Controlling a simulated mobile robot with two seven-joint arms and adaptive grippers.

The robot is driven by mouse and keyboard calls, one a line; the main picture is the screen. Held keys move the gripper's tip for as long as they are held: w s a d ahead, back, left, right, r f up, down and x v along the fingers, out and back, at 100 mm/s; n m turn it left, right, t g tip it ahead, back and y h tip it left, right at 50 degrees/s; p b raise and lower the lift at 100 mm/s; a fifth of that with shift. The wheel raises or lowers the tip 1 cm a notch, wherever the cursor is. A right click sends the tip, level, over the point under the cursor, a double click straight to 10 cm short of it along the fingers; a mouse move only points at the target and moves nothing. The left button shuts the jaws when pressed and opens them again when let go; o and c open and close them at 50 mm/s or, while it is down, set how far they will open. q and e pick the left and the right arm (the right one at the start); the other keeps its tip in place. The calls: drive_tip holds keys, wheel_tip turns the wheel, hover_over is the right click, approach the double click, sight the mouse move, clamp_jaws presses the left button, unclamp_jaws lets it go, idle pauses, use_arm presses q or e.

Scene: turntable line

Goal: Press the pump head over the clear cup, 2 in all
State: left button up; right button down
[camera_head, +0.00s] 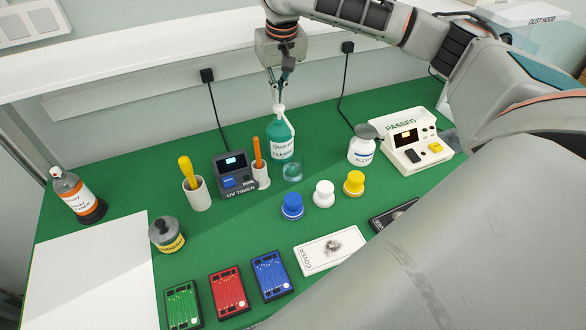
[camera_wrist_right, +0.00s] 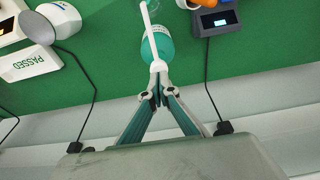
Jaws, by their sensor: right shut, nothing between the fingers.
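The teal pump bottle (camera_head: 281,138) labelled as a cleaner stands upright at the back middle of the green table, with a white pump head (camera_head: 279,107) on top. The clear cup (camera_head: 292,171) stands just in front of it, and the white spout points towards the cup's side. My right gripper (camera_head: 278,97) is shut and empty, fingers pointing down, at the top of the pump head. In the right wrist view the fingertips (camera_wrist_right: 158,76) meet at the pump head and seem to touch it. The exact contact is hard to tell. My left gripper is not in view.
Beside the bottle stand the UV timer (camera_head: 236,174) and a holder with an orange tool (camera_head: 258,155). An alcohol bottle (camera_head: 361,152) and a PASSED device (camera_head: 417,142) are to the right. Blue, white and yellow knobs (camera_head: 323,193) are in front. My right arm covers the right foreground.

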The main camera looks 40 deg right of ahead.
drive_tip(key=shift+s+f, duration=0.1)
drive_tip(key=shift+f, duration=1.35)
drive_tip(key=shift+r, duration=1.6)
wheel_tip(320, 180, up, 6)
idle(0.4)
